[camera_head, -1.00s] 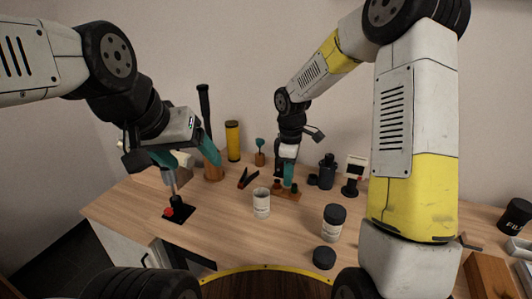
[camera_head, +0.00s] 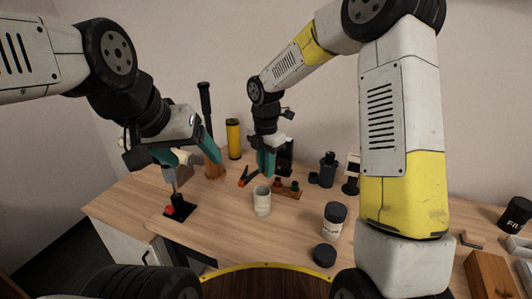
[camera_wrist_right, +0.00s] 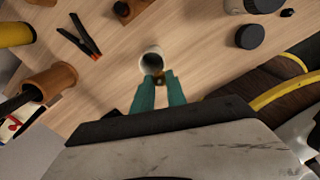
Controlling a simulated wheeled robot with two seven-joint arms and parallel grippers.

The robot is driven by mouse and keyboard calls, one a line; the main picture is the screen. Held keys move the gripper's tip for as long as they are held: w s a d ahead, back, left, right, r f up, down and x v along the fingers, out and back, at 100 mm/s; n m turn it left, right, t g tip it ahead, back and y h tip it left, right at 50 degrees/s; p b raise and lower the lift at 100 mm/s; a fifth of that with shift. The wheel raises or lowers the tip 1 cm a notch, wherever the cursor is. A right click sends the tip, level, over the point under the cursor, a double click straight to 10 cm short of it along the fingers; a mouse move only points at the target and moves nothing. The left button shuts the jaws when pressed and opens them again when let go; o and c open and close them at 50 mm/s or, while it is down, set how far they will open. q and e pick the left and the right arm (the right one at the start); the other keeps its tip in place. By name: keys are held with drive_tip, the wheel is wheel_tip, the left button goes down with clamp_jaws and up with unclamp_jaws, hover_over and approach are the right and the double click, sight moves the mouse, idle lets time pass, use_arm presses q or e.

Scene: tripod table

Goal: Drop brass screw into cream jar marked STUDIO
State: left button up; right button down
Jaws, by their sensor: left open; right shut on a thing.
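An open cream jar (camera_head: 262,201) stands upright on the table; any marking on it is too small to read. It also shows in the wrist view (camera_wrist_right: 152,61), its mouth facing the camera. My right gripper (camera_head: 266,174) is shut on a small brass screw (camera_wrist_right: 160,79), held at the fingertips in the wrist view. The fingertips are above the jar, and the screw overlaps the jar's near rim in that view. I cannot tell whether they touch. My left gripper (camera_head: 194,160) is open, near a grey tool with a red part on a black base (camera_head: 181,213).
A wooden block (camera_head: 290,191) with dark pieces stands right of the jar. Black-and-orange pliers (camera_wrist_right: 82,38) lie left of the jar in the wrist view. A yellow cylinder (camera_head: 233,139) stands behind.

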drive_tip(key=shift+f, duration=1.3)
drive_tip(key=c, duration=1.3)
unclamp_jaws()
drive_tip(key=shift+r, duration=3.95)
